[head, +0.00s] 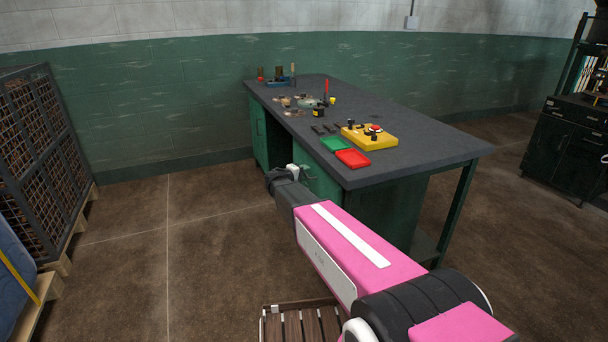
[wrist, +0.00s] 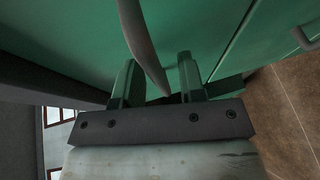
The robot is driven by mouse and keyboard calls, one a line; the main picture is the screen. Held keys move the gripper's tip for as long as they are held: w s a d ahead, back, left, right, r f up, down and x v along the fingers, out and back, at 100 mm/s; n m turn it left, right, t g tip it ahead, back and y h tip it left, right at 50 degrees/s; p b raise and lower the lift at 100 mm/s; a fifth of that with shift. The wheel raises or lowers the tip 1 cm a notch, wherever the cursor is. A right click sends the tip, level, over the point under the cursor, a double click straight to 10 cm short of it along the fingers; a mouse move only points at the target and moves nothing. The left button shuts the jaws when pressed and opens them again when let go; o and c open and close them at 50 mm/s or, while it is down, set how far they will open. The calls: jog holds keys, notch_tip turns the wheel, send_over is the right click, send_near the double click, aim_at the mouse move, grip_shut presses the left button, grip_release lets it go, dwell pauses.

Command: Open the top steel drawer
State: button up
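The top steel drawer is a green front on the workbench (head: 318,184), partly hidden by my arm in the head view. In the wrist view, the green drawer front (wrist: 210,25) fills the top, with a grey curved bar handle (wrist: 143,42) on it. My gripper (wrist: 158,78) is in front of this handle, its two fingers apart. The handle's lower end reaches between the fingers, with a gap visible on each side. In the head view my gripper (head: 290,172) is at the bench's near side, its fingers hardly visible.
The dark bench top (head: 400,140) holds a yellow box (head: 369,138), a red tray (head: 352,158), a green tray (head: 335,145) and small tools. A second handle (wrist: 305,38) shows in the wrist view. A wire cage (head: 35,150) stands left; the floor between is clear.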

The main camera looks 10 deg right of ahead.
grip_shut()
jog(key=s+a, duration=0.4)
jog(key=a, duration=1.1)
jog(key=s+a, duration=0.4)
jog(key=a, duration=1.2)
jog(key=shift+s+a, duration=0.2)
grip_release()
jog(key=v, duration=1)
jog(key=shift+s+a, duration=0.25)
jog(key=shift+a, duration=0.05)
